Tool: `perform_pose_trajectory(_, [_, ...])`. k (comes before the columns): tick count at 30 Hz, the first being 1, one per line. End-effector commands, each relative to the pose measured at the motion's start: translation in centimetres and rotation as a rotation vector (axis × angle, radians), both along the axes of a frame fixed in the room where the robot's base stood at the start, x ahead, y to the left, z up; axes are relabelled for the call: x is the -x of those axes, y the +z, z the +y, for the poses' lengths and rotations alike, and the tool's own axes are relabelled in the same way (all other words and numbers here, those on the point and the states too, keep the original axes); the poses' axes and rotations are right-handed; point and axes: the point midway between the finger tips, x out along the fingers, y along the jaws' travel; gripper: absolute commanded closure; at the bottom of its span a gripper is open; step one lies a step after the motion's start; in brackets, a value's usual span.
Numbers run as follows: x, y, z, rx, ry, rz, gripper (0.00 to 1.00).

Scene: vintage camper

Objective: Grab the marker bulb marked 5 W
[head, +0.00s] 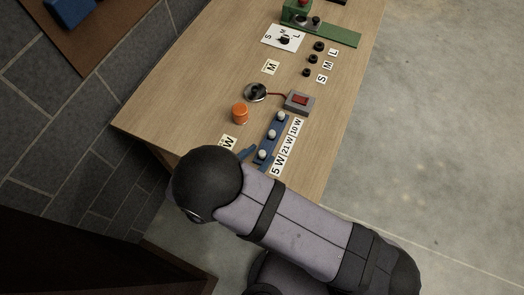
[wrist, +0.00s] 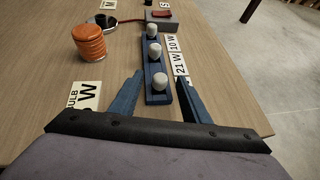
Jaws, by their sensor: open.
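A blue rack (head: 267,144) holds three white-topped bulbs in a row, with cards beside it reading 5 W, 21 W and 10 W. The bulb beside the 5 W card (head: 278,164) is the one nearest my arm (head: 262,154); it also shows in the wrist view as the nearest bulb (wrist: 158,81). My gripper (wrist: 160,77) is open, its blue fingers on either side of the rack's near end, with nothing held. The right finger hides the 5 W card in the wrist view. Whether the fingers touch the rack or bulb I cannot tell.
An orange ribbed cylinder (head: 240,113) stands left of the rack. Beyond are a grey box with a red switch (head: 299,102), a round metal holder (head: 255,92) and several black knobs. A BULB W card (wrist: 84,96) lies left of my gripper. The table's right edge is close.

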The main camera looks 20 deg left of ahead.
Motion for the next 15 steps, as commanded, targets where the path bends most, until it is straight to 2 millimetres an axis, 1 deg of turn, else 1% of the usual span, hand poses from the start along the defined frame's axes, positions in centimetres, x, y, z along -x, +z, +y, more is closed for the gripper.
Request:
perform_pose_trajectory(8, [-0.25,-0.23,-0.05,0.0,0.001,0.001,0.57])
perform_pose_trajectory(9, [-0.24,-0.22,-0.05,0.0,0.001,0.001,0.62])
perform_pose_trajectory(11, [-0.24,-0.21,-0.05,0.0,0.001,0.001,0.77])
perform_pose_trajectory(12, [-0.23,-0.21,-0.05,0.0,0.001,0.001,0.86])
perform_pose_trajectory(14, [-0.23,-0.21,-0.05,0.0,0.001,0.001,1.0])
perform_pose_trajectory(15, [-0.23,-0.21,-0.05,0.0,0.001,0.001,1.0])
